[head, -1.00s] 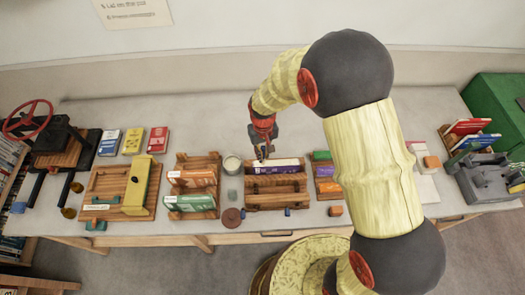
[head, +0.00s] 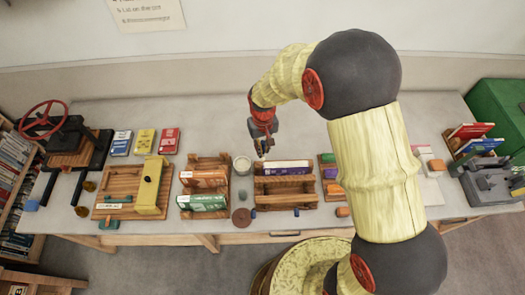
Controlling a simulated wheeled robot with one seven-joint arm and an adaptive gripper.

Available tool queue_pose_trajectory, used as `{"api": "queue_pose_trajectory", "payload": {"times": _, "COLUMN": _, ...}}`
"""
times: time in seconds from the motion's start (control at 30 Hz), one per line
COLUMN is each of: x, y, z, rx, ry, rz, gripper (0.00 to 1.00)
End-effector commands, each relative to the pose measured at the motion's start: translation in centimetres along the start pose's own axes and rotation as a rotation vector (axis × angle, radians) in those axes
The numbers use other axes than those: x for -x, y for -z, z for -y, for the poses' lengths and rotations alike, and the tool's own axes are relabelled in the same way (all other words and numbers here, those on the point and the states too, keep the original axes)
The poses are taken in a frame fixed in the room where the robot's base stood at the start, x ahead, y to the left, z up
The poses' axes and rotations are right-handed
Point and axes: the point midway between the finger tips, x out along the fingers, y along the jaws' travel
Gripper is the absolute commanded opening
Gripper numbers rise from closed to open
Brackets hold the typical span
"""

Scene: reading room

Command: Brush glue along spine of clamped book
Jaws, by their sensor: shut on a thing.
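A purple book (head: 288,166) is held in a wooden clamp (head: 284,191) in the middle of the bench, with its purple and white edge facing up. My gripper (head: 262,147) is just behind and above the book's left end. It is shut on a small, slim thing, apparently the glue brush (head: 260,155), whose tip points down. The brush is too small to show its bristles clearly, and I cannot tell whether it touches the book. A pale round pot (head: 242,165), likely the glue pot, stands left of the clamp.
A wooden rack with red and green books (head: 204,188) stands left of the pot. A brown round lid (head: 241,217) lies in front. My arm covers part of the bench on the right. The bench behind the clamp is clear.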

Motion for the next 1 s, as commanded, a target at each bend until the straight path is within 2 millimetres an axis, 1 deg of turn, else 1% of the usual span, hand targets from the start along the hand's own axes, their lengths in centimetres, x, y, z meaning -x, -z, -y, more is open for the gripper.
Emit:
{"api": "queue_pose_trajectory", "payload": {"times": 0.03, "x": 0.8, "y": 0.1, "z": -0.1, "rx": -0.001, "ry": 0.0, "rz": -0.002, "gripper": 0.0}}
{"api": "queue_pose_trajectory", "payload": {"times": 0.1, "x": 1.4, "y": 0.3, "z": -0.2, "rx": -0.002, "ry": 0.0, "rz": -0.003, "gripper": 0.0}}
{"api": "queue_pose_trajectory", "payload": {"times": 0.2, "x": 2.3, "y": 0.4, "z": -0.3, "rx": -0.002, "ry": 0.0, "rz": -0.003, "gripper": 0.0}}
{"api": "queue_pose_trajectory", "payload": {"times": 0.33, "x": 3.0, "y": 0.5, "z": -0.4, "rx": -0.002, "ry": 0.0, "rz": -0.001, "gripper": 0.0}}
{"api": "queue_pose_trajectory", "payload": {"times": 0.9, "x": 3.0, "y": 0.5, "z": -0.4, "rx": -0.002, "ry": 0.0, "rz": -0.001, "gripper": 0.0}}
{"api": "queue_pose_trajectory", "payload": {"times": 1.0, "x": 2.6, "y": 0.6, "z": -0.3, "rx": -0.001, "ry": 0.0, "rz": -0.002, "gripper": 0.0}}
